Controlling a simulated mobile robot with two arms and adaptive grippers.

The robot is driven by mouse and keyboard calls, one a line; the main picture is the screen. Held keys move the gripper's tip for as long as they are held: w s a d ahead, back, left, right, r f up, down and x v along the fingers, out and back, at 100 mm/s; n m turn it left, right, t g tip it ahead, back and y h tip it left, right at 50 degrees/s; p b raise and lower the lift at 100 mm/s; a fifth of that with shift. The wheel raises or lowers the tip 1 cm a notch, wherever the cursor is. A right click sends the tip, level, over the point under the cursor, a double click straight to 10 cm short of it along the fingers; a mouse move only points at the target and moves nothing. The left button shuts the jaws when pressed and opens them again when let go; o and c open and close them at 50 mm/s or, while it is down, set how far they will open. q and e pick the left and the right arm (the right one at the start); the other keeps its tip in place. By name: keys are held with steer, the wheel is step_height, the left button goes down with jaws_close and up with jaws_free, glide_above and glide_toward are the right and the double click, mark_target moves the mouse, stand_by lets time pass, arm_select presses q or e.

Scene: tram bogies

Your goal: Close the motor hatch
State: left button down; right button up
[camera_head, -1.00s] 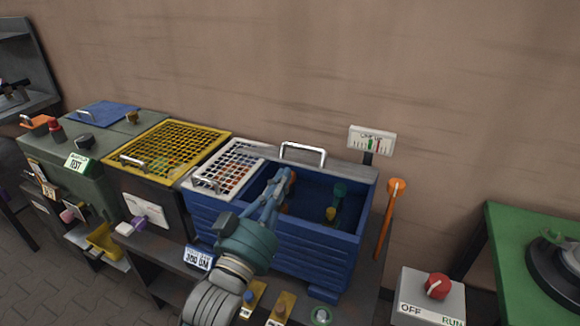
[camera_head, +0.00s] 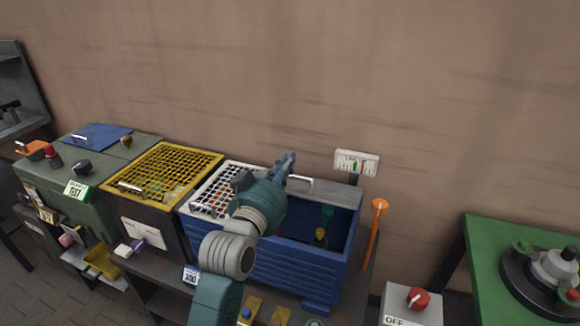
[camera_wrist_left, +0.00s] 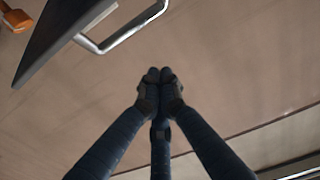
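The blue motor box (camera_head: 300,264) stands on the bench, its right part open with coloured parts inside. A panel with a grey top edge (camera_head: 338,195) stands at the back of the opening, apparently the raised hatch. A metal handle (camera_head: 300,184) shows at it. In the left wrist view a dark panel edge (camera_wrist_left: 62,32) and a metal handle (camera_wrist_left: 128,36) lie beyond the fingers, to the upper left. My left gripper (camera_head: 287,160) is above the back of the box, its fingertips together (camera_wrist_left: 160,76) and empty, apart from the handle. My right gripper is out of view.
A white grid cover (camera_head: 213,190) and a yellow grid cover (camera_head: 165,172) lie to the left. A gauge sign (camera_head: 356,162) and an orange lever (camera_head: 374,232) stand at the right. A switch box with a red knob (camera_head: 417,298) is in front right. The wall is close behind.

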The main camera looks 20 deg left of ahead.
mark_target(290, 190)
arm_select(q)
steer(key=w, duration=0.3)
steer(key=shift+w+d+r+p, duration=0.1)
steer(key=shift+w+r+p, duration=0.05)
steer(key=shift+r+p, duration=0.15)
steer(key=f, duration=0.3)
steer(key=shift+s, duration=0.35)
steer(key=shift+s+f+p, duration=0.3)
steer(key=shift+s+f, duration=0.1)
steer(key=shift+f, duration=0.2)
steer(key=shift+w, duration=0.1)
steer(key=shift+f, duration=0.1)
